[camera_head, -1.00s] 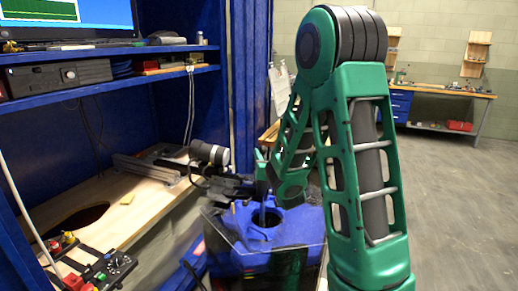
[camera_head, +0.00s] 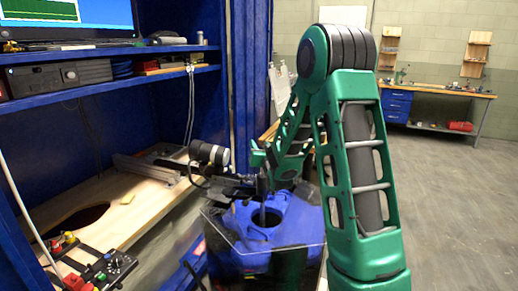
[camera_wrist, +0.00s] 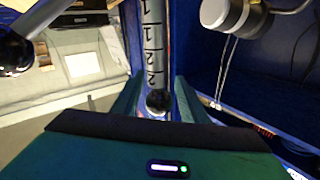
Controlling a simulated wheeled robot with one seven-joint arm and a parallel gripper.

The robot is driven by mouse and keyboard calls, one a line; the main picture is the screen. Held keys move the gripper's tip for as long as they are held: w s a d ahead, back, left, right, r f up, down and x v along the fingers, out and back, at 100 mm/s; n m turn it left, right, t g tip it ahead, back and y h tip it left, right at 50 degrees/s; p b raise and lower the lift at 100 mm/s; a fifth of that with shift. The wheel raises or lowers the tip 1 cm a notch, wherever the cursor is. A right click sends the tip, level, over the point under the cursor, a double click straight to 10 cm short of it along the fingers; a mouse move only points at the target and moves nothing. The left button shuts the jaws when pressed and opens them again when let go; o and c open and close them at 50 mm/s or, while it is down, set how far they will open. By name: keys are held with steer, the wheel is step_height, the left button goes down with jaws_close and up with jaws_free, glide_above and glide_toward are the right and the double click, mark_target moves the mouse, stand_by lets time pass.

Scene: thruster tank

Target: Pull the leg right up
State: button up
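The leg (camera_wrist: 153,45) is a grey bar with dark number marks, seen in the wrist view running down the picture between my gripper's fingers. A dark round end or knob shows at its lower part. My gripper (camera_wrist: 158,98) has a green finger on either side of the leg; whether they press on it I cannot tell. In the head view my gripper (camera_head: 263,157) is above the blue tank (camera_head: 290,222), near a dark upright rod by the tank's round opening. My green arm hides part of this area.
A silver-and-black cylinder (camera_head: 209,153) on a dark mount stands left of my gripper; it also shows in the wrist view (camera_wrist: 232,14). A clear sheet (camera_head: 238,245) edges the tank. A wooden bench (camera_head: 130,200) and control box (camera_head: 110,268) are left. Open floor lies right.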

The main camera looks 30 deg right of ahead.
jaws_close()
step_height(320, 180, up, 16)
steer(key=shift+f, duration=0.15)
stand_by(0.3)
steer(key=shift+o, duration=1.3)
jaws_free()
steer(key=v, duration=1)
steer(key=shift+s+a, duration=0.15)
steer(key=shift+s, duration=0.15)
steer(key=shift+f, duration=0.1)
